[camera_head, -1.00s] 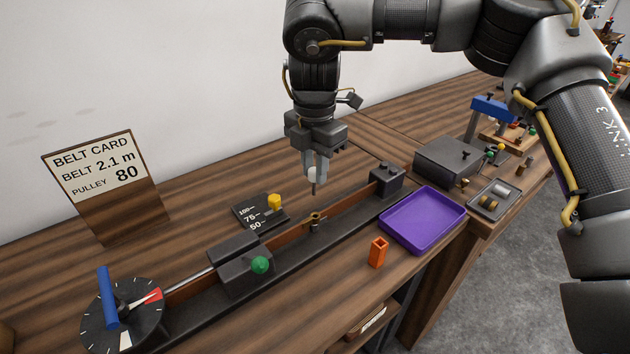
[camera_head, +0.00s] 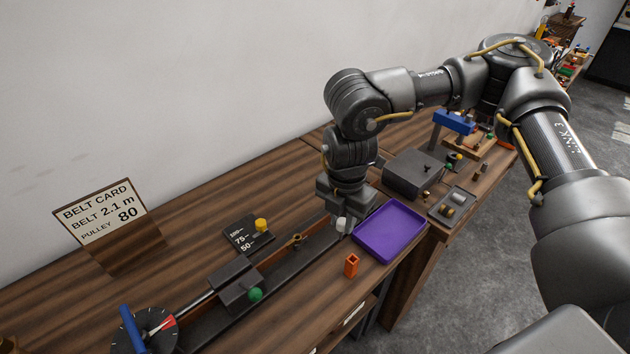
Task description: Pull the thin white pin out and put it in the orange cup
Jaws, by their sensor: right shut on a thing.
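My right gripper (camera_head: 343,224) hangs fingers down beside the left edge of the purple tray, behind the orange cup and apart from it. It is shut on the thin white pin, which is mostly hidden between the fingers at this size. The orange cup (camera_head: 351,266) is a small, upright, open-topped square tube on the wooden bench in front of the dark rail. A brass-coloured fitting (camera_head: 296,240) stands on the rail to the left, with no white pin visible in it. My left gripper is not in view.
The long rail carries a dark block (camera_head: 235,282) with a green knob (camera_head: 256,294). A dial (camera_head: 160,326) with a blue handle is at lower left. The bench's front edge is close to the cup.

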